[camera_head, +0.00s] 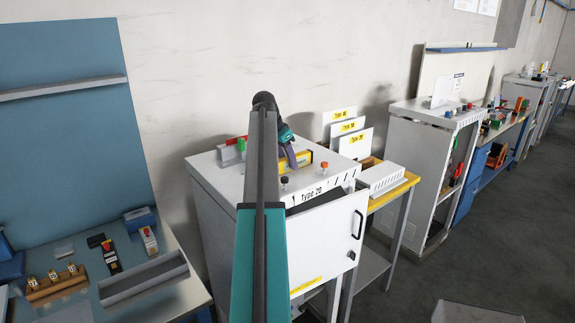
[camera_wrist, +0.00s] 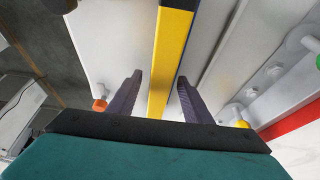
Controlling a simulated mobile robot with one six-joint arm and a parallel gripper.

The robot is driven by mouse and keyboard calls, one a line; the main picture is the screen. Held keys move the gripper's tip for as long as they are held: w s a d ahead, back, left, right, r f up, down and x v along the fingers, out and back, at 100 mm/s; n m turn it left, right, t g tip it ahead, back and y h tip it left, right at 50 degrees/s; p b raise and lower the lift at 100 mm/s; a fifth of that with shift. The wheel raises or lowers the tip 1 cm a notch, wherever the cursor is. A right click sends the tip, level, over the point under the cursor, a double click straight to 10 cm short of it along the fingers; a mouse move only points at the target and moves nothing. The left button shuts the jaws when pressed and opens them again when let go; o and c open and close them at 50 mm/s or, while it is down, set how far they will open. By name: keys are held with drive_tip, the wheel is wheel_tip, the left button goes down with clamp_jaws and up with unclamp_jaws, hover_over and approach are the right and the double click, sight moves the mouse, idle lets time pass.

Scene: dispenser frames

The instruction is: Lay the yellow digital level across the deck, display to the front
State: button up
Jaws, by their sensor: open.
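The yellow digital level (camera_head: 303,158) lies on the white deck (camera_head: 214,175) of the dispenser cabinet marked "Type 20", partly hidden by my arm. In the wrist view the level (camera_wrist: 170,50) is a long yellow bar with a dark strip along one side, running between my fingers. My gripper (camera_head: 290,157) is over the level. In the wrist view my gripper (camera_wrist: 158,80) is open, one finger on each side of the bar, with gaps visible. I cannot make out the display.
The cabinet door (camera_head: 330,235) hangs open in front. White panels (camera_head: 352,142) stand to the right; a cluttered blue bench (camera_head: 140,265) is left.

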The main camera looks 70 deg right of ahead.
clamp_jaws()
idle(0.3)
drive_tip(key=shift+r, duration=0.1)
drive_tip(key=shift+r+b, duration=1.85)
drive_tip(key=shift+r, duration=3.15)
